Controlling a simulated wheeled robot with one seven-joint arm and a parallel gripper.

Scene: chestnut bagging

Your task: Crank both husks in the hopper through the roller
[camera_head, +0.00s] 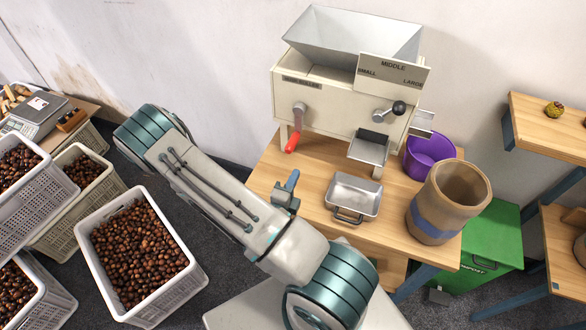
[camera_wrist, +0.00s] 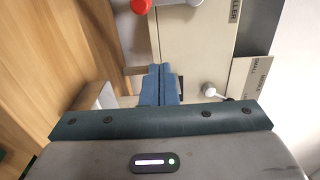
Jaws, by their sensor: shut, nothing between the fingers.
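The cream roller machine (camera_head: 325,100) stands on a wooden table, with a grey hopper (camera_head: 345,40) on top. No husks are visible inside the hopper from here. A crank with a red handle (camera_head: 292,143) hangs at the machine's front left. My gripper (camera_head: 292,178) is shut and empty, below the red handle and apart from it. In the wrist view my shut blue fingers (camera_wrist: 160,72) point at the machine front, and the red handle (camera_wrist: 141,5) shows at the top edge. A black-knobbed lever (camera_head: 398,108) sits at the front right, by a sign reading small, middle, large.
A metal tray (camera_head: 353,196), a brown pot (camera_head: 447,203) and a purple bucket (camera_head: 430,155) are on the table. A spiky husk (camera_head: 554,109) lies on the right shelf (camera_head: 540,130). Chestnut crates (camera_head: 165,298) fill the left floor. A green bin (camera_head: 495,240) stands right.

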